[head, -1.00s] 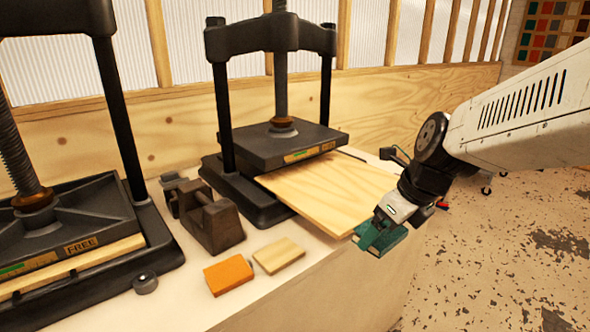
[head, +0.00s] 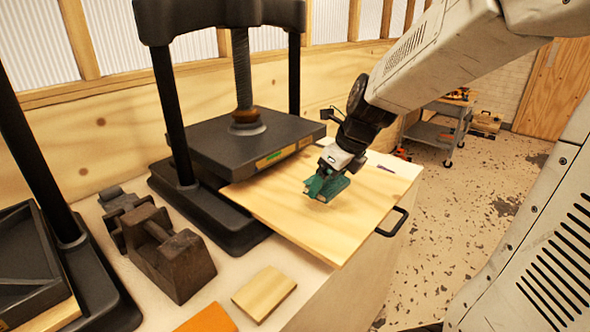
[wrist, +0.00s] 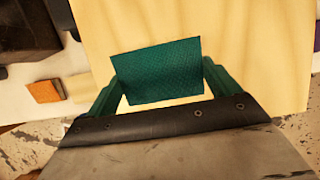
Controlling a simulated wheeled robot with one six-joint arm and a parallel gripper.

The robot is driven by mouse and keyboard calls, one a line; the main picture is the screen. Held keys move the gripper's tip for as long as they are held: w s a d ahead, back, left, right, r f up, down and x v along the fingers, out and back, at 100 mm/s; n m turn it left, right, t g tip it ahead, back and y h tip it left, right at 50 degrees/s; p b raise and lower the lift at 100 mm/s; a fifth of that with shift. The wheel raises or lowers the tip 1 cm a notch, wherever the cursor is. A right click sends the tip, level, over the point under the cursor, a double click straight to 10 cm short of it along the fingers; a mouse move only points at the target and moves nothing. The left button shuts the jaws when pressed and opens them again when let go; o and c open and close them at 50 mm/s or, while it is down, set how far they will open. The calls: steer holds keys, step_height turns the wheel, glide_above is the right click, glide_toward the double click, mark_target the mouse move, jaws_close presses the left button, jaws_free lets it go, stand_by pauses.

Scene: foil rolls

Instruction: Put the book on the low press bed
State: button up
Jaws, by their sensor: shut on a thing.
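My gripper (head: 326,184) is shut on a small teal book (wrist: 157,70), holding it between its green fingers in the wrist view. The gripper and book are over the pale wooden board (head: 290,215) that sticks out from the bed of the middle press (head: 250,140). The board also fills much of the wrist view (wrist: 240,40). I cannot tell whether the book touches the board or hangs just above it. The press plate is lowered at the board's back end, with a small label on its front edge.
Left of the board stand a dark metal weight (head: 170,255), a pale wooden block (head: 264,293) and an orange block (head: 208,319). Another press (head: 35,270) is at the far left. A black handle (head: 393,222) is at the bench's right edge. A grey cart (head: 440,125) stands behind on the floor.

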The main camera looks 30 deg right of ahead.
steer(key=w+d, duration=0.1)
steer(key=w, duration=0.1)
steer(key=w+d, duration=0.1)
steer(key=w, duration=0.1)
steer(key=w+d, duration=0.1)
steer(key=w, duration=0.2)
steer(key=shift+d+f, duration=0.15)
steer(key=shift+f, duration=0.2)
steer(key=shift+w+f, duration=0.2)
steer(key=shift+f, duration=1.6)
steer(key=o, duration=0.9)
steer(key=shift+f, duration=0.1)
steer(key=shift+c, duration=0.2)
steer(key=v, duration=1.1)
steer(key=r+n+g, duration=0.1)
steer(key=r+n, duration=0.1)
steer(key=n, duration=0.6)
glide_above(334, 191)
steer(key=s+a+f+n+g+h, duration=0.1)
steer(key=s+a+n, duration=0.2)
steer(key=s+n, duration=0.6)
steer(key=s+a+f+n+g, duration=0.1)
steer(key=s+a+n, duration=0.3)
steer(key=s+n, duration=0.5)
steer(key=f+n, duration=0.1)
steer(key=n, duration=0.4)
steer(key=shift+s+f+n+h, duration=0.2)
steer(key=shift+n+h, duration=0.1)
steer(key=shift+h, duration=0.1)
